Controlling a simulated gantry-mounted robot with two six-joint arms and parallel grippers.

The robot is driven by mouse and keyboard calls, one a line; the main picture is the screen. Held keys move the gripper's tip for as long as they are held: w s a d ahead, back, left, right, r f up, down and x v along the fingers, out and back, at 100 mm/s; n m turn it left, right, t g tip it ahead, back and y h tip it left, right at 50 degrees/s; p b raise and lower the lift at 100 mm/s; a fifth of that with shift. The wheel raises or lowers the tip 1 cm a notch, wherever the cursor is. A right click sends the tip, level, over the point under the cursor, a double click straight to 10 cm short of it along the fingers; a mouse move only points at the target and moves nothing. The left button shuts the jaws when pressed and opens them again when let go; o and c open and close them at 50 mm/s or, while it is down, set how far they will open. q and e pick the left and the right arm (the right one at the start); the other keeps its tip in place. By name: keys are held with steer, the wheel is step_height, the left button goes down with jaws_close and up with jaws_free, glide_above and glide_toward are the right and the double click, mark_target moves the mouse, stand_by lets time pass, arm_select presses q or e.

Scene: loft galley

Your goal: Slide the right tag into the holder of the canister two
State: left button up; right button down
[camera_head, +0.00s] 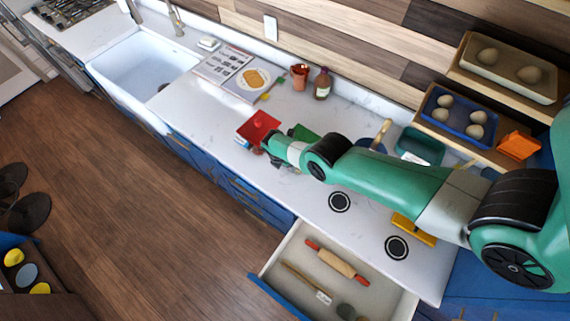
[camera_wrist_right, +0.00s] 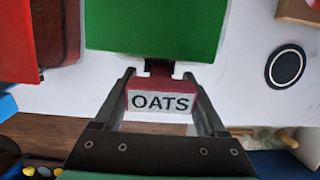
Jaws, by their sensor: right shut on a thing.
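My right gripper (camera_wrist_right: 160,88) is shut on a tag (camera_wrist_right: 160,103) with a white face reading "OATS" and a dark red upper part. The tag is level between the fingers in the right wrist view. Just beyond it is a green canister (camera_wrist_right: 155,25) with a small black piece, seemingly its holder, at its near lower edge. Whether tag and holder touch I cannot tell. The green canister (camera_head: 303,132) is partly behind my right arm in the head view, which hides the tag. A red canister (camera_head: 257,126) stands to its left. No canister number is readable. My left gripper is out of view.
Black round pads (camera_head: 339,202) lie on the white counter (camera_head: 300,190). An open drawer (camera_head: 305,262) holds a rolling pin (camera_head: 337,262). A yellow object (camera_head: 413,229) lies under my arm. A cookbook (camera_head: 236,74), cup and bottle (camera_head: 322,84) are at the back.

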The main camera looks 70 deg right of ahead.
steer(key=shift+f, duration=0.1)
jaws_free()
stand_by(0.4)
step_height(320, 180, up, 7)
steer(key=p, duration=0.7)
stand_by(0.6)
